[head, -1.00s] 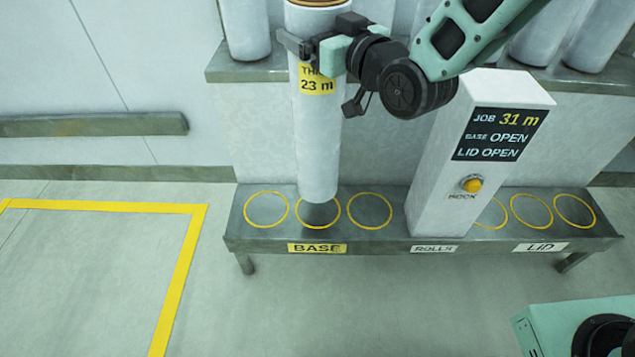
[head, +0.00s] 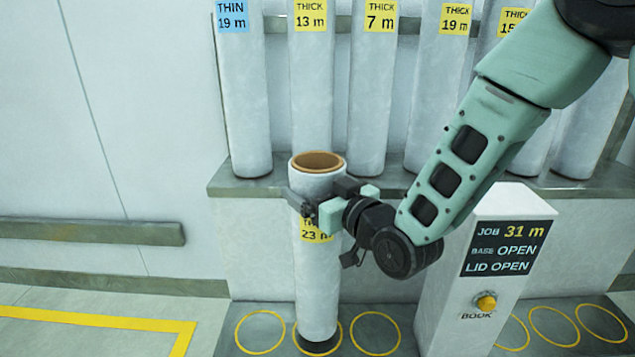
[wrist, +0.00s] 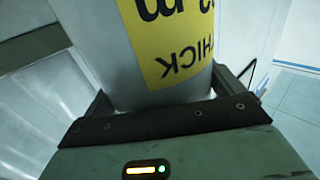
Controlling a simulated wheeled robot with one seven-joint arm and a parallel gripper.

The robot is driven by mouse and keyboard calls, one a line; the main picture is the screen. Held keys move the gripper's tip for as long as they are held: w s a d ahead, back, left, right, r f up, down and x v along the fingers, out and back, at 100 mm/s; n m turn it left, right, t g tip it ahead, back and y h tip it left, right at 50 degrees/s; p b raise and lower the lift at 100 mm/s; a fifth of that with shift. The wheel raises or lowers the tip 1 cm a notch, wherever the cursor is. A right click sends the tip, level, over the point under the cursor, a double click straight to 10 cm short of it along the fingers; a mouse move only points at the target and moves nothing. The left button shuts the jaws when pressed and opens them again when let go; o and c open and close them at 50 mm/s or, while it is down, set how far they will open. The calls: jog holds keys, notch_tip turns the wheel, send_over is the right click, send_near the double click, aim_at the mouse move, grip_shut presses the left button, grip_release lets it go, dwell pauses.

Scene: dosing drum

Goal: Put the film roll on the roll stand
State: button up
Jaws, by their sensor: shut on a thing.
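My gripper (head: 320,203) is shut around the upper part of a white film roll (head: 317,275), which hangs upright. The roll has an open brown core at its top and a yellow label reading 23 m. In the wrist view the roll (wrist: 100,40) stands between the jaws (wrist: 165,97), its yellow THICK label upside down. The roll stand (head: 400,348) is a low grey bench with yellow rings. The roll's lower end is over the middle ring of the left group, with a dark shadow beneath it. I cannot tell whether it touches.
A white post (head: 480,260) on the stand shows JOB 31 m, BASE OPEN, LID OPEN, above a yellow BOOK button (head: 486,302). Several labelled rolls stand on a shelf (head: 275,187) behind. The rings on either side of the held roll are empty. A rail (head: 90,231) runs along the left wall.

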jog(key=shift+f+b, duration=0.4)
jog(key=shift+f, duration=0.85)
jog(key=o, duration=1.7)
jog(key=shift+f, duration=0.2)
